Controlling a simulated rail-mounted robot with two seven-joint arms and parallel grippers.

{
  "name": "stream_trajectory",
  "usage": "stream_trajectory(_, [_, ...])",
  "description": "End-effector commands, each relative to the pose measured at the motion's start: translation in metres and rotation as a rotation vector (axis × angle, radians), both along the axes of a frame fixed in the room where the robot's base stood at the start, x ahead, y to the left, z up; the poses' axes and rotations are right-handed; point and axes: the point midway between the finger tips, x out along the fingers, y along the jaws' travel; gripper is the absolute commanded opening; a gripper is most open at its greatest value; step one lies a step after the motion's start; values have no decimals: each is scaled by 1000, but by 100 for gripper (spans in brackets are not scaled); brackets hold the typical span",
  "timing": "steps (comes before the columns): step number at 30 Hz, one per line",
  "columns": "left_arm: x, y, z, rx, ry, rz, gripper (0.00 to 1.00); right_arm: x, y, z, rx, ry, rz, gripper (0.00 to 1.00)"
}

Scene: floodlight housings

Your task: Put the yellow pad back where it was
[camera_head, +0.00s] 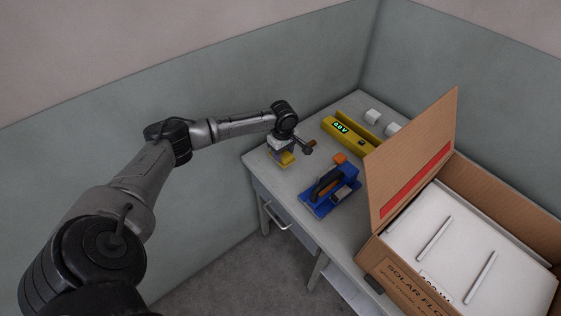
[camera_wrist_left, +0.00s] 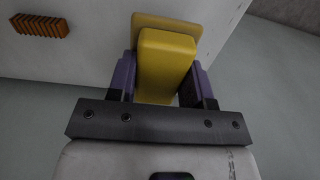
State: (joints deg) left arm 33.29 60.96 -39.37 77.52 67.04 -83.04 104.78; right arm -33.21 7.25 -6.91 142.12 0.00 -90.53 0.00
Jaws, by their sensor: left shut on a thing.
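The yellow pad (camera_head: 287,159) is at the left end of the grey table. In the left wrist view the pad (camera_wrist_left: 166,62) shows as a yellow block with a wider, flat yellow part at its far end. My left gripper (camera_head: 284,150) is shut on the block, with one purple finger on each side in the wrist view (camera_wrist_left: 160,80). The flat part is close to the pale table surface; I cannot tell whether it touches. My right gripper is not in view.
A blue fixture (camera_head: 331,197) with a dark and orange tool stands right of the pad. Behind is a yellow device (camera_head: 349,135) with a lit display, and small white blocks (camera_head: 372,116). An open cardboard box (camera_head: 400,285) with a white panel fills the right. The table's left edge is close.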

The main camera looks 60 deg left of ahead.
Motion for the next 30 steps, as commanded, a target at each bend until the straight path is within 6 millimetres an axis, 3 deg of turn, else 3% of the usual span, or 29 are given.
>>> stream_trajectory(8, [-5, 5, -9, -1, -1, -1, 27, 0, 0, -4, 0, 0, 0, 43])
stream_trajectory(17, [-6, 5, -43, 0, 0, -1, 27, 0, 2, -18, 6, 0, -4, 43])
stream_trajectory(29, [-6, 5, -46, 0, 0, -1, 27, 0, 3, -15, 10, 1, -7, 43])
stream_trajectory(30, [-6, 5, -47, 0, 0, -1, 47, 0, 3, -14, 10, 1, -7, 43])
